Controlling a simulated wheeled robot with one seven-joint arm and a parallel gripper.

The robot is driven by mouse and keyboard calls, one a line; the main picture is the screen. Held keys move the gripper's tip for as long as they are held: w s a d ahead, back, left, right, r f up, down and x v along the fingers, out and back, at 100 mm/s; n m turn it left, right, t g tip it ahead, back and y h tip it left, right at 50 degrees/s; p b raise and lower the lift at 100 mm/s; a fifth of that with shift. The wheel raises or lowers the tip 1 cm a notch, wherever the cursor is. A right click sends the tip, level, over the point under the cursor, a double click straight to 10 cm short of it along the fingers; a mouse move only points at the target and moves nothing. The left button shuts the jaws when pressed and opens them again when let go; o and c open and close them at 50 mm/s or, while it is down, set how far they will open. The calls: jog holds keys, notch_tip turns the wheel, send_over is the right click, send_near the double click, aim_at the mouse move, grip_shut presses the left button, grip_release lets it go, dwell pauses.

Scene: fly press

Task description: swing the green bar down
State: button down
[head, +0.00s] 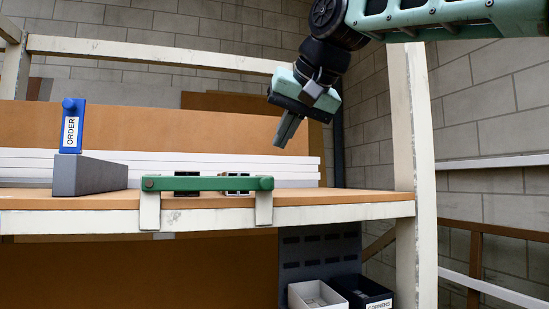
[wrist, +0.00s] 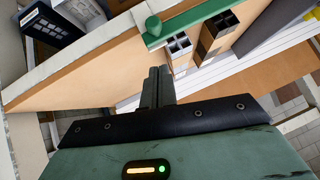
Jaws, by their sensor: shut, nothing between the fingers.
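The green bar (head: 208,183) lies level along the front edge of the bench, across two white uprights. A round pivot or bolt shows at its left end in the head view. In the wrist view the green bar (wrist: 205,17) runs across the top, with a round green knob (wrist: 153,29) at its near end. My gripper (head: 284,138) is shut and empty, above the bench and above the bar's right end, apart from it. Its fingers (wrist: 158,75) also show in the wrist view, pointing toward the bench top.
Small dark blocks (head: 237,190) sit behind the bar. A white frame post (head: 413,150) rises at the right. Bins (head: 318,296) are below the bench. White boards lie at the back.

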jog(key=f, duration=0.1)
jog(key=a+f, duration=0.1)
jog(key=f, duration=0.1)
jog(key=w+f, duration=0.1)
jog(key=f, duration=0.1)
jog(key=shift+a+p, duration=0.35)
jog(key=shift+f, duration=0.1)
notch_tip(320, 180, down, 17)
jog(key=a+m+y+b, duration=0.35)
jog(key=y+b, duration=0.25)
jog(key=b, duration=1.7)
jog(key=s+a+f+m+t+y+b, duration=0.1)
jog(key=s+a+f+m+y+b, duration=0.1)
jog(key=a+b, duration=0.4)
jog(key=s+a+f+m+t+y+b, duration=0.1)
jog(key=s+a+f+m+y+b, duration=0.2)
jog(key=b, duration=1.4)
jog(key=a+f+m+y, duration=0.1)
jog(key=a+f, duration=0.2)
jog(key=a, duration=0.1)
jog(key=shift+a+f+m+y, duration=0.25)
jog(key=shift+f+m+y, duration=0.05)
jog(key=shift+m, duration=0.05)
